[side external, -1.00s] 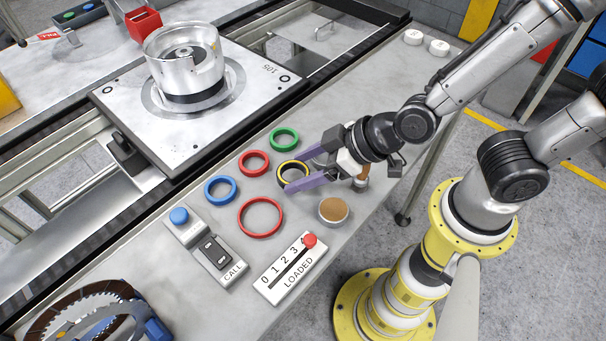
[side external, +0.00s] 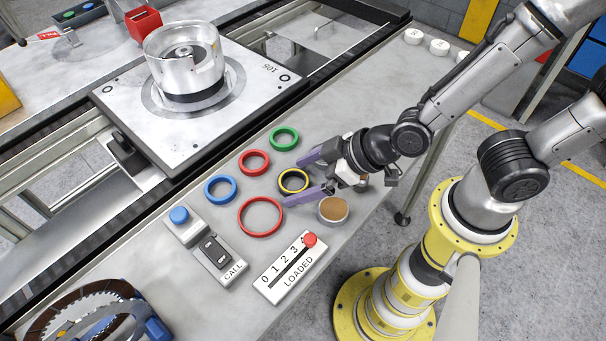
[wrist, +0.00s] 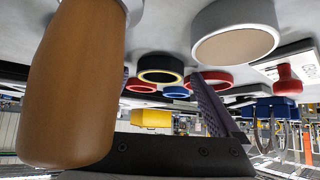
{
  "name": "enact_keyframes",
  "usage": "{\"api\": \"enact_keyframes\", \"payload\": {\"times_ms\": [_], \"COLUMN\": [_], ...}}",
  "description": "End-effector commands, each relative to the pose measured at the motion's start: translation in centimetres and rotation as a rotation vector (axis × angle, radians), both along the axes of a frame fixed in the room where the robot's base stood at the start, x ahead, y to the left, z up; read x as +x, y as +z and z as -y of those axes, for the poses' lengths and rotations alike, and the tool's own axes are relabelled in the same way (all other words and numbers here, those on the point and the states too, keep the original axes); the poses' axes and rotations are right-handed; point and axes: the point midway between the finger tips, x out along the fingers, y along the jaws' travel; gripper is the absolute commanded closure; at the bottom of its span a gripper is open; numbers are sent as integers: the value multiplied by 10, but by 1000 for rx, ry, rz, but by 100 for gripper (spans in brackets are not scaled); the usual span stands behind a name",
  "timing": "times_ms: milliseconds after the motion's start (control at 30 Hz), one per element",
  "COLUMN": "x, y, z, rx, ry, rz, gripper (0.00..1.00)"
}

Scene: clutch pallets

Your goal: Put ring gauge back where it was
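The black ring with a yellow band (side external: 281,187) is the likely ring gauge. It appears to lie flat on the grey bench, among other rings. It also shows in the wrist view (wrist: 142,75). My gripper (side external: 294,182) has purple fingers spread wide, one on each side of this ring, with gaps between. One finger shows in the wrist view (wrist: 213,105). A large red ring (side external: 243,229), a small red ring (side external: 243,170), a blue ring (side external: 208,196) and a green ring (side external: 272,146) lie around it.
A grey puck with a brown top (side external: 333,209) stands close to the near finger. A brown handle (wrist: 72,85) fills the left of the wrist view. The LOADED slider panel (side external: 285,281) and CALL box (side external: 213,256) are at front. A pallet (side external: 125,105) carries a metal housing (side external: 184,70).

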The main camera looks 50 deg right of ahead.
Motion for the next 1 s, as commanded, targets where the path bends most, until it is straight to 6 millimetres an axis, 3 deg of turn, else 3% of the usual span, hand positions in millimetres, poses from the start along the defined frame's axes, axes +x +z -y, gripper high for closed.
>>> {"api": "enact_keyframes", "payload": {"times_ms": [267, 700, 1000], "x": [-3, -34, -45], "y": [8, 42, 54], "z": [2, 18, 24], "rx": [2, 1, 1], "ry": [-1, 1, 1], "rz": [1, -1, 0], "gripper": [0, 0, 0]}}
